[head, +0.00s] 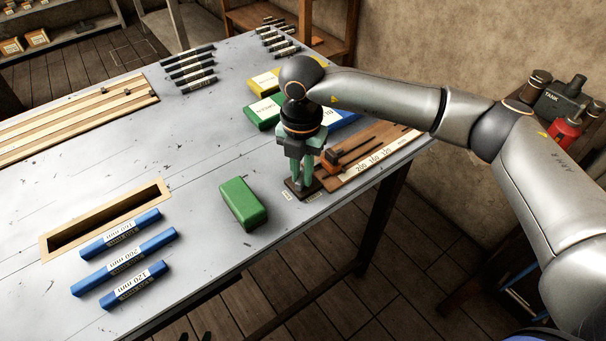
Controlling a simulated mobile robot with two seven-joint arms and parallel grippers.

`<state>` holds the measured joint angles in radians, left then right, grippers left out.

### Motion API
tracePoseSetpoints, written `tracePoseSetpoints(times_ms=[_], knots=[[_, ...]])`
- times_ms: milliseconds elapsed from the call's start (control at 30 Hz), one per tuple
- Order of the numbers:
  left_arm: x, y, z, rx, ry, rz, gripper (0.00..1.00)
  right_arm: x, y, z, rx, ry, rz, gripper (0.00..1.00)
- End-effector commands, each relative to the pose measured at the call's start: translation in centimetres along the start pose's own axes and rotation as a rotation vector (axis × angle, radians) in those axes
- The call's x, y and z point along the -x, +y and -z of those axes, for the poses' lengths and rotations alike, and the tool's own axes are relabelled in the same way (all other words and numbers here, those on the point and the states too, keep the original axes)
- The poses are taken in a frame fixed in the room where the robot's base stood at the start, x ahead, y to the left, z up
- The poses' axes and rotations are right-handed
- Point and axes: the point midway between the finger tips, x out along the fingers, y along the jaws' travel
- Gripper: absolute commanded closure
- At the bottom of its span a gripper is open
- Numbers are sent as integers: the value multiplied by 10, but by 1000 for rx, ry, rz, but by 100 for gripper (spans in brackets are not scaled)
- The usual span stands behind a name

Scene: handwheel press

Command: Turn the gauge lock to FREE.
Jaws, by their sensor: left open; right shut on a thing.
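My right gripper (303,180) points down at the near right edge of the table, its greenish fingers shut on the gauge lock. The lock itself is mostly hidden between the fingertips. Its small dark base plate (290,188) shows around the fingertips, with small pale labels along its near edge, too small to read. Which way the lock points cannot be told. My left gripper is not in view.
A green block (243,203) stands left of the gripper. Blue labelled bars (122,257) lie by a wood-framed slot (105,220). Yellow, green and blue boxes (264,112) sit behind my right wrist. Dark bars (190,68) lie at the back. The table's middle is clear.

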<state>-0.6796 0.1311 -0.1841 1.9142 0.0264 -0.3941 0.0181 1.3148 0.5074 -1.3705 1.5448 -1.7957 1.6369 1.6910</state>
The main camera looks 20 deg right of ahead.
Motion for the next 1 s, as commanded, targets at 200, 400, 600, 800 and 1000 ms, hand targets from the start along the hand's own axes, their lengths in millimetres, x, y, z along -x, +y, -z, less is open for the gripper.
tracePoseSetpoints(times_ms=[200,400,600,800,1000], knots=[[-4,0,-5,0,0,0,50,0,2,-1,-201,-1,-2,100],[-6,0,-7,0,0,0,50,0,3,-1,-356,-2,-2,100],[-8,-1,-8,0,0,0,50,1,4,-2,-469,-3,-3,100],[-8,-1,-8,0,1,0,50,1,4,-2,-532,-3,-3,100],[-8,-1,-8,0,1,0,50,1,4,-2,-555,-3,-2,100]])
